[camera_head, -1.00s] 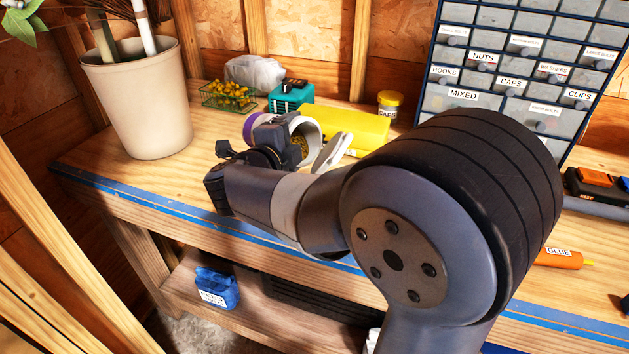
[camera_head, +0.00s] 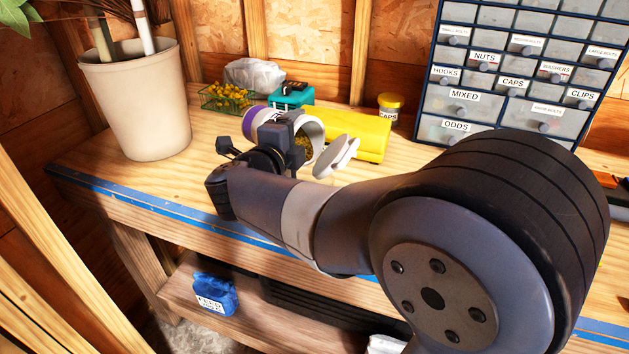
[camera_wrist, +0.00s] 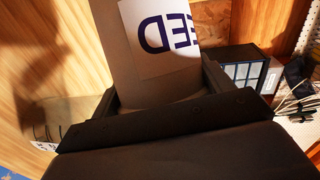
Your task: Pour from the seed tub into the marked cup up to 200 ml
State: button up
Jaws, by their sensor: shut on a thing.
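The seed tub (camera_head: 269,117) is white with a purple end and lies tipped well over, its mouth facing right. Yellowish seed shows inside the mouth. My gripper (camera_head: 282,140) is shut around the tub above the bench. In the wrist view, my gripper (camera_wrist: 160,92) has a finger on each side of the tub (camera_wrist: 150,65), whose label reads SEED upside down. A clear vessel with dark marks (camera_wrist: 46,131), which looks like the marked cup, stands at lower left in the wrist view. I cannot make out the cup or its level in the head view; no falling seed is discernible.
A pale oval lid-like piece (camera_head: 337,157) shows beside the tub's mouth. Behind are a yellow block (camera_head: 357,136), a teal box (camera_head: 291,96), a wire basket (camera_head: 228,97) and a yellow-lidded jar (camera_head: 389,105). A large beige pot (camera_head: 137,105) stands left; a drawer cabinet (camera_head: 470,97) stands right.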

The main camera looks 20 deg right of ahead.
jog(key=shift+s+d+r+m+t+b, duration=0.2)
jog(key=shift+m+b, duration=0.35)
jog(key=shift+b, duration=0.7)
jog(key=shift+s+d+r+m+t+b, duration=0.1)
jog(key=shift+s+r+m+t+b, duration=0.15)
jog(key=shift+m+b, duration=0.65)
dwell(2.4)
